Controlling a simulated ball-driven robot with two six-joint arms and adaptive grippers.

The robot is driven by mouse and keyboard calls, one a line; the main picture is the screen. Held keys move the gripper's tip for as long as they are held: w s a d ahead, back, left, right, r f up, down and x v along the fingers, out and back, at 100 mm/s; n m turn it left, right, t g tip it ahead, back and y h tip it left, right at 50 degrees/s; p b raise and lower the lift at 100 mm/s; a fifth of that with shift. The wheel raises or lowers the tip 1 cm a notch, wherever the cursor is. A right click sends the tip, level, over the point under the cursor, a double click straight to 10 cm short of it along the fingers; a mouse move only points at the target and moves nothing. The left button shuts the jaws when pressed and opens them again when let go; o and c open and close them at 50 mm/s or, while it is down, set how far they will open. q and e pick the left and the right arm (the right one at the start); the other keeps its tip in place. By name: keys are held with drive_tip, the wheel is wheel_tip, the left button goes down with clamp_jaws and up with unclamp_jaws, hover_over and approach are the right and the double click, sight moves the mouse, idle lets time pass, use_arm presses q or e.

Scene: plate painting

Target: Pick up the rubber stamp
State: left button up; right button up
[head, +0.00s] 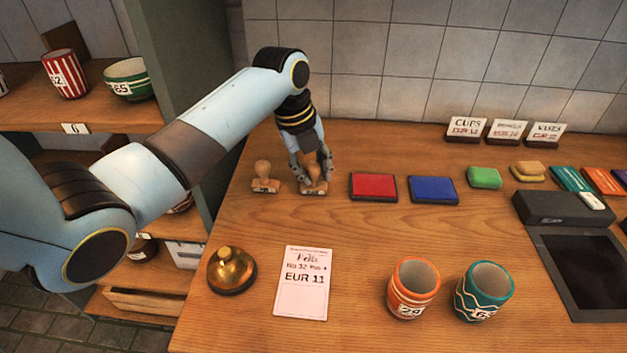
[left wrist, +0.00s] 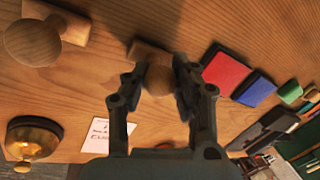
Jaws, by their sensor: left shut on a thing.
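My left gripper (head: 312,172) is shut on a wooden rubber stamp (head: 314,188) at the back left of the table. Its fingers close around the stamp's rounded handle, and its base is at the tabletop. The left wrist view shows the held stamp's round knob (left wrist: 159,80) between the two fingers. A second wooden stamp (head: 264,178) stands upright just left of the gripper, apart from it. This second stamp also shows at the upper left of the left wrist view (left wrist: 32,42). I cannot tell whether the held stamp is lifted. My right gripper is not in view.
A red ink pad (head: 373,186) and a blue ink pad (head: 433,189) lie to the right of the gripper. The middle of the table is clear.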

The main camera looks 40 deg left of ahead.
sight(317, 164)
use_arm(q)
clamp_jaws()
drive_tip(key=shift+w+r, duration=0.1)
drive_tip(key=shift+r, duration=0.45)
drive_tip(key=v, duration=0.2)
drive_tip(key=shift+w+d+r+b, duration=0.1)
drive_tip(key=shift+w+r+b, duration=0.1)
drive_tip(key=shift+r+b, duration=0.2)
drive_tip(key=s+d+r, duration=0.6)
drive_tip(key=s+r, duration=0.1)
drive_tip(key=s, duration=0.3)
drive_tip(key=shift+b, duration=0.35)
